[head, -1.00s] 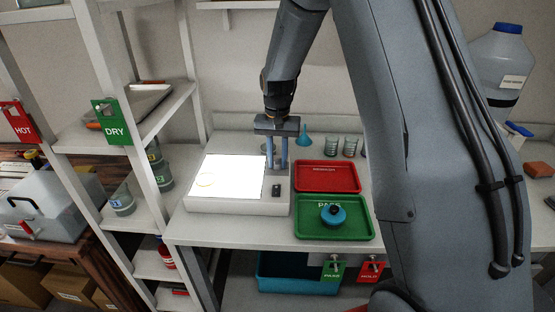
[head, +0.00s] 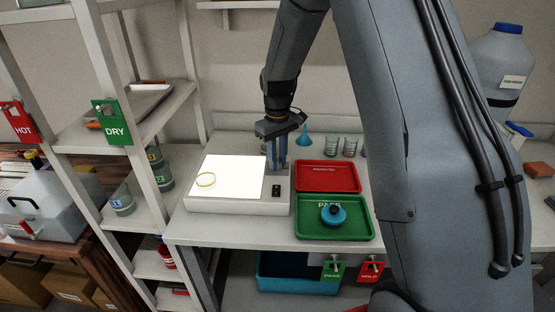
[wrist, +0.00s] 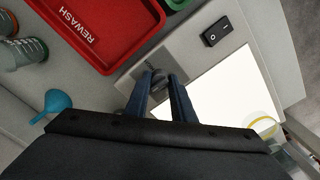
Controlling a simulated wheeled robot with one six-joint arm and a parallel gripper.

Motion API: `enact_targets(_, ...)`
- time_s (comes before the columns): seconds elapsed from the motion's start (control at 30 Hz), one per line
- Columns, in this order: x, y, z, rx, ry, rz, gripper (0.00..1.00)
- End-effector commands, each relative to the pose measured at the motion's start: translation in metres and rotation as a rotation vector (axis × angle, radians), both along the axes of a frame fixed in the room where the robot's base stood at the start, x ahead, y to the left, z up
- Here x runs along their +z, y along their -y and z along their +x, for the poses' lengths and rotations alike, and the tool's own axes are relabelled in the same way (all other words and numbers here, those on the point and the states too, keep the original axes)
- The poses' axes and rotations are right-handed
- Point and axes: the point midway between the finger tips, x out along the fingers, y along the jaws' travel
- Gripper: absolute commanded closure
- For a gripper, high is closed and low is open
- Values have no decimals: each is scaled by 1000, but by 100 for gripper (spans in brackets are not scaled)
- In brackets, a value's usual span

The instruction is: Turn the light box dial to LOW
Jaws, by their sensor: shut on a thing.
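The light box (head: 235,207) stands on the bench with its white panel (head: 232,178) lit. Its dial (wrist: 157,77) is a small dark knob between my fingertips in the wrist view. My gripper (head: 277,168) points down over the right strip of the box and is shut on the dial. The fingers hide the dial in the head view, and I cannot read its setting or any LOW mark. A black rocker switch (head: 276,190) sits nearer the front of the same strip, and it also shows in the wrist view (wrist: 216,31).
A red REWASH tray (head: 327,177) and a green PASS tray (head: 333,227) with a blue-topped object (head: 333,215) lie right of the box. A blue funnel (head: 303,139) and glass beakers (head: 341,146) stand behind.

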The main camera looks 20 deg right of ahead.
Motion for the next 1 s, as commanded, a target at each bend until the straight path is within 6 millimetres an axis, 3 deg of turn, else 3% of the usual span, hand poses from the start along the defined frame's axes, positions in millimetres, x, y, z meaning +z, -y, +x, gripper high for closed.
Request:
enact_targets(0.7, 1, 1, 0, 71, 0, -1, 100)
enact_targets(0.73, 1, 1, 0, 70, 0, -1, 73)
enact_targets(0.8, 1, 1, 0, 70, 0, -1, 61)
enact_targets(1.0, 0, 0, 0, 69, 0, -1, 59)
